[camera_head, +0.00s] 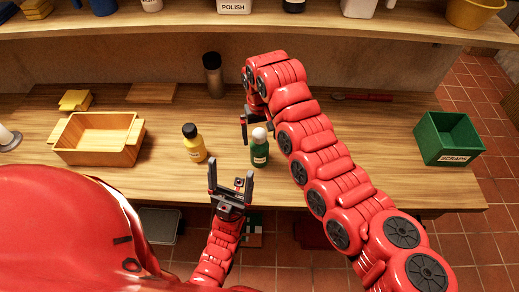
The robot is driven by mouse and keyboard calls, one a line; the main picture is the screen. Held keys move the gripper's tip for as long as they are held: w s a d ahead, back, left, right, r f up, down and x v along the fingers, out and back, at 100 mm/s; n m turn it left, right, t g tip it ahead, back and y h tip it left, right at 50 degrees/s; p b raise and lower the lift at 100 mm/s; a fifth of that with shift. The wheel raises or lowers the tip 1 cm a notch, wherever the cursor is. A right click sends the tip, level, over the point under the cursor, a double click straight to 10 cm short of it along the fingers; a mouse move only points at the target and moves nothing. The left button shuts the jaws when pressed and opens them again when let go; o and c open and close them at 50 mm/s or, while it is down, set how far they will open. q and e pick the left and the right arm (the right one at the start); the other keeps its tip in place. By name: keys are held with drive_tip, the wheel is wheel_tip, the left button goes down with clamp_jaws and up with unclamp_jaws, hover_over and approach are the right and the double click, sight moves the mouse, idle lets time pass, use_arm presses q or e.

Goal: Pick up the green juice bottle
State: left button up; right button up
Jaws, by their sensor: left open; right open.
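The green juice bottle (259,152) has a white cap and stands upright on the wooden counter, near its front edge. My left gripper (231,178) is open and empty, with its fingers pointing up in the picture, just in front of and a little left of the green bottle. My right gripper (245,128) is open behind and slightly left of the green bottle, under the bent red arm. Part of it is hidden by the arm. Neither gripper appears to hold the bottle.
A yellow bottle with a black cap (193,143) stands left of the green one. A yellow crate (97,138) is at left, a green scraps bin (447,138) at right. A dark grey shaker (213,75) stands behind. Counter right of my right arm is mostly clear.

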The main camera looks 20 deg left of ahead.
sight(259, 145)
drive_tip(key=shift+a+f, duration=0.1)
drive_tip(key=shift+f, duration=0.2)
wheel_tip(259, 145, down, 4)
drive_tip(key=shift+w+a+f+p, duration=0.15)
drive_tip(key=shift+f+p, duration=0.1)
drive_tip(key=shift+p, duration=0.95)
drive_tip(key=shift+f, duration=0.2)
drive_tip(key=c, duration=1.5)
clamp_jaws()
drive_tip(key=shift+w+r, duration=0.1)
drive_tip(key=shift+r, duration=0.15)
